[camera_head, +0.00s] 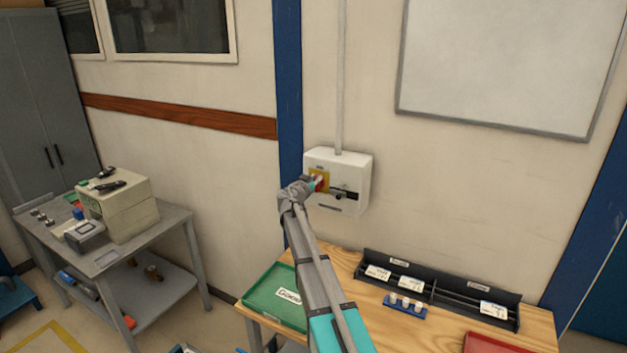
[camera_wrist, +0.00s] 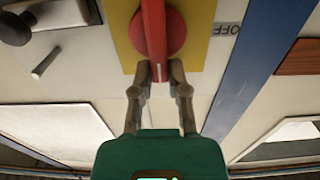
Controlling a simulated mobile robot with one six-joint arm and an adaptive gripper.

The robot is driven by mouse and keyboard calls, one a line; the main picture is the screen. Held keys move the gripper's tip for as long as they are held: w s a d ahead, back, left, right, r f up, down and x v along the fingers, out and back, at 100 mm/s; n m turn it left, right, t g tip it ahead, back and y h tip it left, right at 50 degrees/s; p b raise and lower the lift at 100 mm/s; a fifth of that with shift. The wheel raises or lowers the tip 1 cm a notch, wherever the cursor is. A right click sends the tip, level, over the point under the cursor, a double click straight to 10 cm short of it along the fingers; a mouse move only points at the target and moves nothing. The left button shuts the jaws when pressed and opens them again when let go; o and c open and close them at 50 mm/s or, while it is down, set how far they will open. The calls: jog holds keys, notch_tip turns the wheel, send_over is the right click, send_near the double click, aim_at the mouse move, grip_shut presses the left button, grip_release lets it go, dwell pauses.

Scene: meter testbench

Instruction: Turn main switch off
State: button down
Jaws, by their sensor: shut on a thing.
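The main switch is a red rotary handle (camera_wrist: 154,38) on a yellow plate (camera_wrist: 198,22), mounted on a white wall box (camera_head: 352,170). In the wrist view, my gripper (camera_wrist: 158,72) is shut on the lower end of the red handle, one finger on each side. The handle lies nearly straight along the gripper's axis in that view. An "OFF" label (camera_wrist: 226,29) is beside the yellow plate. In the head view, my gripper (camera_head: 312,184) is at the left part of the box and partly covers the yellow plate and red handle.
A black knob (camera_wrist: 14,28) and a small lever (camera_wrist: 46,62) are on the same box. Below is a wooden table (camera_head: 376,318) with a green tray (camera_head: 262,300), a black rack (camera_head: 440,290) and a red tray (camera_head: 486,343). A grey cart (camera_head: 165,232) stands left.

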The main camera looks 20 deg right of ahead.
jog(key=shift+w+d, duration=0.15)
jog(key=shift+d, duration=0.05)
jog(key=shift+n, duration=0.4)
jog(key=n, duration=0.2)
jog(key=shift+w+a+n, duration=0.15)
jog(key=shift+w+n, duration=0.15)
jog(key=f+n+b, duration=0.1)
jog(key=n, duration=0.4)
jog(key=w+n, duration=0.1)
jog(key=n, duration=0.3)
jog(key=a+f+n+b, duration=0.1)
jog(key=n, duration=0.4)
jog(key=shift+w+f+n+b, duration=0.2)
jog(key=shift+f+n+b, duration=0.1)
jog(key=shift+f+b, duration=0.05)
jog(key=c, duration=0.6)
grip_release()
jog(key=shift+c, duration=0.2)
